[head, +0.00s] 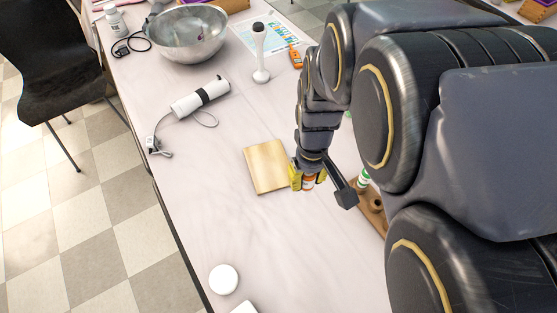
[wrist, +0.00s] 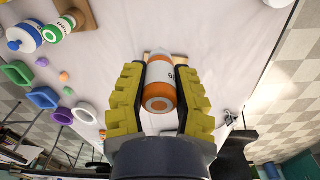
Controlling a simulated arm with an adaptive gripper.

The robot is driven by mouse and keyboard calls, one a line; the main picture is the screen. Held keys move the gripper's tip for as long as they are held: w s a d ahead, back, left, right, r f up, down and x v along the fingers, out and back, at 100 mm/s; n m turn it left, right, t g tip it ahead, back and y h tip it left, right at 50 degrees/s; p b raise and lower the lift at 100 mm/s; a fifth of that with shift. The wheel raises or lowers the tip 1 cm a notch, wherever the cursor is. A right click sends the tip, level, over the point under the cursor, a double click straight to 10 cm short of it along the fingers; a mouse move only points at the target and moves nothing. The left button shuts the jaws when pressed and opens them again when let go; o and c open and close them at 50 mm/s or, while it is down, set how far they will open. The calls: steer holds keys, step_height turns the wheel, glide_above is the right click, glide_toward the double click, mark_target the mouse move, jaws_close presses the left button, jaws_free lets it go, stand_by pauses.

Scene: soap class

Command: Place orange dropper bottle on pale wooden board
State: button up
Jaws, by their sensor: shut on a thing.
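The orange dropper bottle (wrist: 160,82), orange with a white label, is between the yellow fingers of my gripper (wrist: 160,95) in the wrist view. My gripper is shut on it. In the head view, the bottle (head: 308,183) shows partly between the fingers of my gripper (head: 308,178). The pale wooden board (head: 264,167) lies flat on the table, just left of my gripper. In the wrist view only a small part of the board (wrist: 149,55) shows behind the bottle. I cannot tell the bottle's height above the table.
A wooden holder (head: 372,205) with a green-and-white bottle stands right of my gripper. A white round thing (head: 223,279) sits in front. The table around the board is clear.

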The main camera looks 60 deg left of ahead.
steer(key=s+a, duration=0.3)
steer(key=a, duration=0.1)
glide_above(269, 165)
step_height(269, 165, down, 10)
steer(key=shift+f, duration=1.55)
steer(key=shift+f, duration=0.1)
steer(key=o, duration=0.9)
steer(key=shift+c, duration=0.2)
